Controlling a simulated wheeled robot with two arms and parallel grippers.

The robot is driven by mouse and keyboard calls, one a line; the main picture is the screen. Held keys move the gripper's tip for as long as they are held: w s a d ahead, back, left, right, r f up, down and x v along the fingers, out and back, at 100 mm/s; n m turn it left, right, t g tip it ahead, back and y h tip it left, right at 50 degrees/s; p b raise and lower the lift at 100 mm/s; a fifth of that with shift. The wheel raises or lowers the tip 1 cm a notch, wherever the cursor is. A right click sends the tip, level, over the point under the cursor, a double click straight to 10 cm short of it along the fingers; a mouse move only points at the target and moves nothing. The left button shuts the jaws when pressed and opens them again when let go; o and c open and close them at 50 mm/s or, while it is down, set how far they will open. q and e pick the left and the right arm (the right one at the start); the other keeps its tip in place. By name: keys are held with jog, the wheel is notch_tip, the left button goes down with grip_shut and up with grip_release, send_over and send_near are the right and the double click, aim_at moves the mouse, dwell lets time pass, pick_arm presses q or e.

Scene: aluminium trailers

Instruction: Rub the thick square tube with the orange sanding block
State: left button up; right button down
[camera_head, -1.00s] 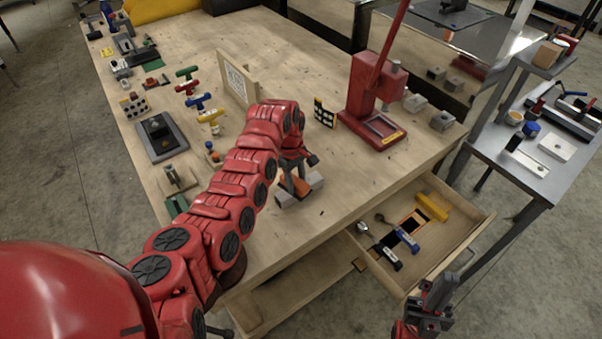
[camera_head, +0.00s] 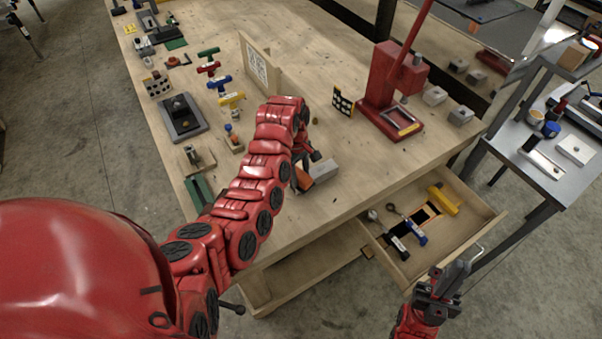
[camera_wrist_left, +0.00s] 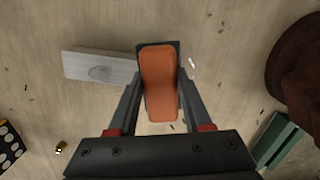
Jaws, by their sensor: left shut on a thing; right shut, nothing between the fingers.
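The orange sanding block (camera_wrist_left: 158,82) is held between the fingers of my left gripper (camera_wrist_left: 158,85), which is shut on it. In the head view the orange block (camera_head: 302,178) shows just under my left gripper (camera_head: 300,172), low over the wooden bench. The thick square tube (camera_head: 324,170), a pale grey bar, lies on the bench just right of the block. In the left wrist view the tube (camera_wrist_left: 98,67) extends left from the block, with a darker oval patch on its top. I cannot tell whether block and tube touch. My right gripper (camera_head: 447,279) is shut and empty beside the open drawer.
The open drawer (camera_head: 484,228) holds tools and a yellow object (camera_head: 443,200). A red press (camera_head: 393,85) stands at the bench's right. Fittings, a dark plate (camera_head: 182,118) and a green block (camera_head: 199,193) lie left. Bare bench surrounds the tube.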

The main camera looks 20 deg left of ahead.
aim_at(302, 174)
pick_arm(q)
jog(key=shift+r, duration=0.3)
notch_tip(302, 174, up, 5)
jog(key=p, duration=0.3)
jog(key=shift+w+p, duration=0.1)
jog(key=shift+p, duration=0.25)
jog(key=shift+r, duration=0.15)
notch_tip(302, 174, up, 3)
jog(key=p, duration=0.3)
jog(key=shift+r+p, duration=0.1)
jog(key=shift+p, duration=0.2)
